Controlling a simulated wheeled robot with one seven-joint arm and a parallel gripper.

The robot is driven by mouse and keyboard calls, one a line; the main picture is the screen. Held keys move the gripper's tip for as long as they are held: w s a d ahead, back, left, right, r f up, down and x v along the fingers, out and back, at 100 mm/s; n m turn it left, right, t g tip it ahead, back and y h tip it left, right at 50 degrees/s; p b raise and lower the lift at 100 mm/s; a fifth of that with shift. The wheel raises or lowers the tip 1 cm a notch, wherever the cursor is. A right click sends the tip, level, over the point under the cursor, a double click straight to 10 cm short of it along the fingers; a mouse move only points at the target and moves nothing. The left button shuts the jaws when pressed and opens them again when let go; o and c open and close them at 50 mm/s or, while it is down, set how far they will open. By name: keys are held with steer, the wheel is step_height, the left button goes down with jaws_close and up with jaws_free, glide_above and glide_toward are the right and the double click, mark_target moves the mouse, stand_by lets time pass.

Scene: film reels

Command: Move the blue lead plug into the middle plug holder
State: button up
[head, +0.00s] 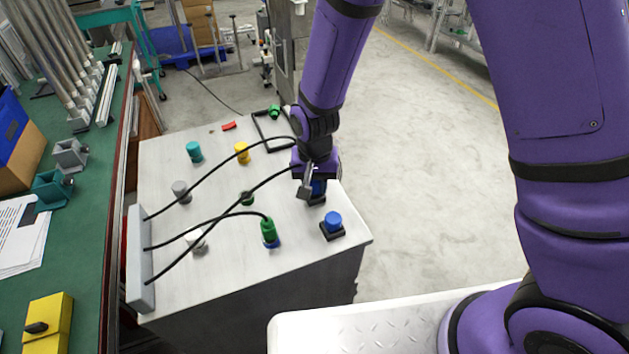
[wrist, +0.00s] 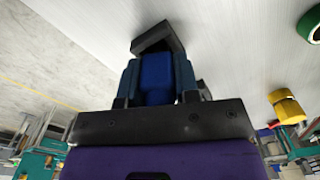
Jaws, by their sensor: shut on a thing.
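My gripper (wrist: 153,80) is shut on a blue plug-like body (wrist: 156,76), which fills the space between its fingers in the wrist view. A black square base (wrist: 158,39) lies just beyond the fingertips there; I cannot tell whether the blue body is seated in it. In the head view the gripper (head: 311,185) is low over the table's right side, partly hiding the blue body (head: 319,187) and its black base (head: 316,200). Nearer, another blue cylinder (head: 333,219) stands in a black square base (head: 332,232). Which holder is the middle one is unclear.
Teal (head: 194,151), yellow (head: 242,152), grey (head: 181,191) and white (head: 196,241) cylinders stand on the table. A black frame (head: 262,136) lies behind.

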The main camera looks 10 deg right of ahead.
steer(key=shift+f, duration=0.15)
steer(key=o, duration=0.6)
steer(key=shift+o, duration=0.2)
steer(key=shift+r, duration=5.45)
steer(key=shift+r, duration=0.1)
